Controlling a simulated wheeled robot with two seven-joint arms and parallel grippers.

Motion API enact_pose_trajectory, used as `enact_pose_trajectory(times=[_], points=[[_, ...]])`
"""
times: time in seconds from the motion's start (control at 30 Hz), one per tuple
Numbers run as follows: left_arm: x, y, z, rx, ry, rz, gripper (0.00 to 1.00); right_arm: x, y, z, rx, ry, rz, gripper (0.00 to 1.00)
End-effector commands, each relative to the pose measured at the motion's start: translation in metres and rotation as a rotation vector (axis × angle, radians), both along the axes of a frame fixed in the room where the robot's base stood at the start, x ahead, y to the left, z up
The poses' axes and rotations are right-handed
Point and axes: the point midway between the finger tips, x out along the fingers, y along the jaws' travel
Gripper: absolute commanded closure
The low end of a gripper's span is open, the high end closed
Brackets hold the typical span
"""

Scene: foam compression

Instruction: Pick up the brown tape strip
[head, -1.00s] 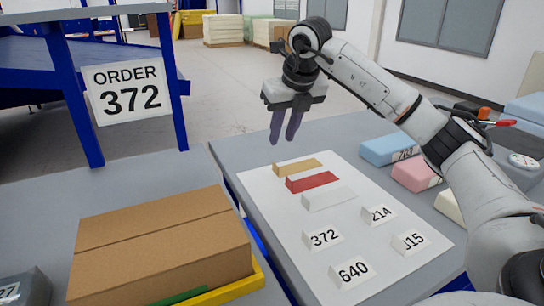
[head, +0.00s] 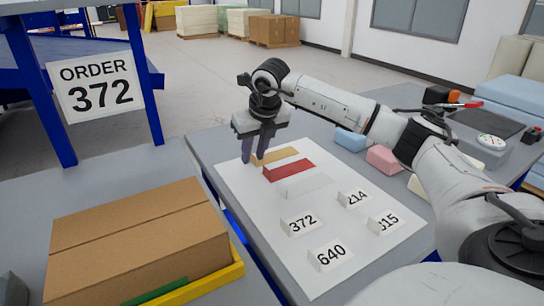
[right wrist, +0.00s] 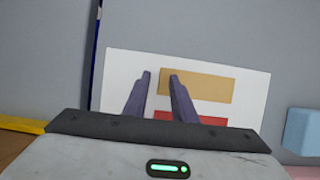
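The brown tape strip (head: 281,155) is a flat tan bar at the far end of the white sheet (head: 232,183). It also shows in the right wrist view (right wrist: 208,86), with its left end beside the fingers. My right gripper (head: 255,157) points down with a gap between its fingers. It is over the strip's left end and partly hides it in the head view. In the right wrist view the fingers (right wrist: 160,76) hold nothing. I cannot tell how high the fingertips are above the strip. My left gripper is out of view.
A red strip (head: 288,171) and a white strip (head: 304,186) lie close in front of the brown one. Several number cards, including 372 (head: 300,223), stand on the sheet. A cardboard box (head: 140,245) is at left. Blue (head: 350,139) and pink (head: 384,159) blocks are at right.

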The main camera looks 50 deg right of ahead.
Motion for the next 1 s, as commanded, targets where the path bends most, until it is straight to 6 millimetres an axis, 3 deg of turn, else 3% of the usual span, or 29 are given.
enact_pose_trajectory(times=[0.1, 0.23, 0.73, 1.0], points=[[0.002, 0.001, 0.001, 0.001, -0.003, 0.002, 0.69, 0.0, 0.0, 0.0, 0.0, 0.0, 0.0, 0.77], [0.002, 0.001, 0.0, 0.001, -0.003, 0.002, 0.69, 0.0, 0.0, 0.0, 0.0, 0.0, 0.0, 0.99], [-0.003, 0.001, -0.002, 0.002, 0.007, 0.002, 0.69, 0.001, 0.0, 0.006, 0.0, -0.003, -0.001, 1.0], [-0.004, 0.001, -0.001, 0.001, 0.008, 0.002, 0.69, 0.001, 0.0, 0.054, 0.001, -0.006, 0.0, 1.0]])
